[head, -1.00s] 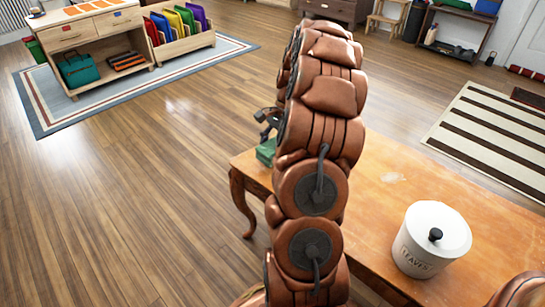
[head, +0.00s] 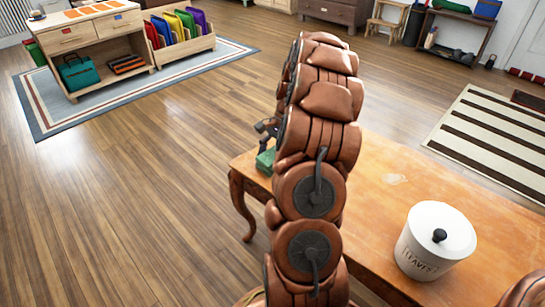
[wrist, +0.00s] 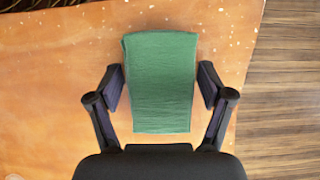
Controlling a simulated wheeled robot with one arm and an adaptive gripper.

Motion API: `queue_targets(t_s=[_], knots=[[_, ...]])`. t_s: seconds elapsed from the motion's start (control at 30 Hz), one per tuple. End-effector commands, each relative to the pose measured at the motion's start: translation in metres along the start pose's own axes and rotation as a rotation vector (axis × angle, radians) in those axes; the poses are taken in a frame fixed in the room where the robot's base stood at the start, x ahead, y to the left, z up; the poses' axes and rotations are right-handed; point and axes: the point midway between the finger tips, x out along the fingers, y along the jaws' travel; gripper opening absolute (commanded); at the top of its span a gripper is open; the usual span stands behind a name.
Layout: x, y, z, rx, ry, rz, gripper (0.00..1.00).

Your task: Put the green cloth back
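The green cloth (head: 265,161) is a folded rectangular pad lying on the far left corner of the wooden table, partly hidden by my arm in the head view. In the wrist view, the cloth (wrist: 162,80) lies flat between my fingers, its near edge close to the gripper's dark body. My gripper (wrist: 162,87) is open, with one finger on each side of the cloth and a small gap visible at both sides. In the head view my gripper (head: 267,130) is mostly hidden behind my arm, just above the cloth.
The table edge lies close to the right of the cloth in the wrist view. A low shelf unit (head: 95,45) stands on a rug at the back left. Open floor lies between.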

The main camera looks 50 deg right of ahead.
Motion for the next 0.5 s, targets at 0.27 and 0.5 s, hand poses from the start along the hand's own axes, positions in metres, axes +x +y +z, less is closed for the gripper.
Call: queue_targets(t_s=[0.27,0.5], knots=[[0.0002,0.0000,0.0000,0.000,0.000,0.000,0.92],[-0.0070,-0.0004,0.0011,0.000,0.002,-0.001,0.92]])
